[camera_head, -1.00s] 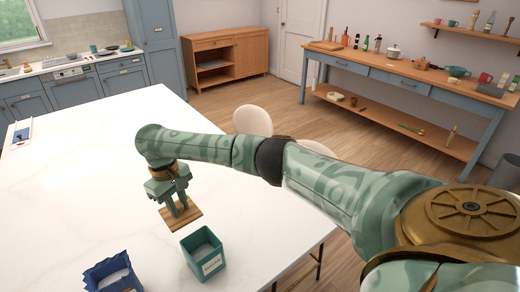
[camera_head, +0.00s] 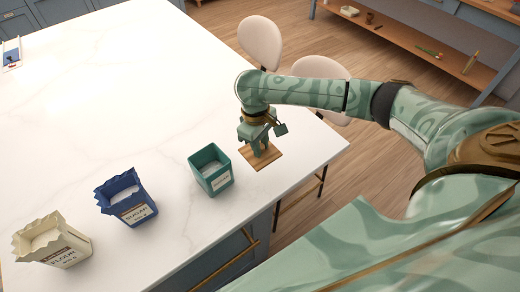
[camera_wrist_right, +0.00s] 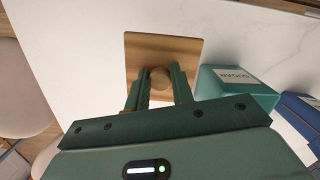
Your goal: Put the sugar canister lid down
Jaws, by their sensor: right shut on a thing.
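The sugar canister lid (camera_head: 272,163) is a square wooden plate with a round knob (camera_wrist_right: 159,77). My right gripper (camera_head: 262,148) is shut on the knob, with a finger on each side in the right wrist view. The lid is level, at or just above the white table near its right edge; I cannot tell whether it touches. The teal sugar canister (camera_head: 211,178) stands open, left of the lid, with white contents. It also shows in the right wrist view (camera_wrist_right: 240,88), right of my fingers. My left gripper is out of view.
A blue sugar bag (camera_head: 127,198) and a cream flour bag (camera_head: 52,243) stand open, left of the canister. Pale chairs (camera_head: 260,42) stand beyond the table edge. The white tabletop (camera_head: 130,90) is clear behind the containers.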

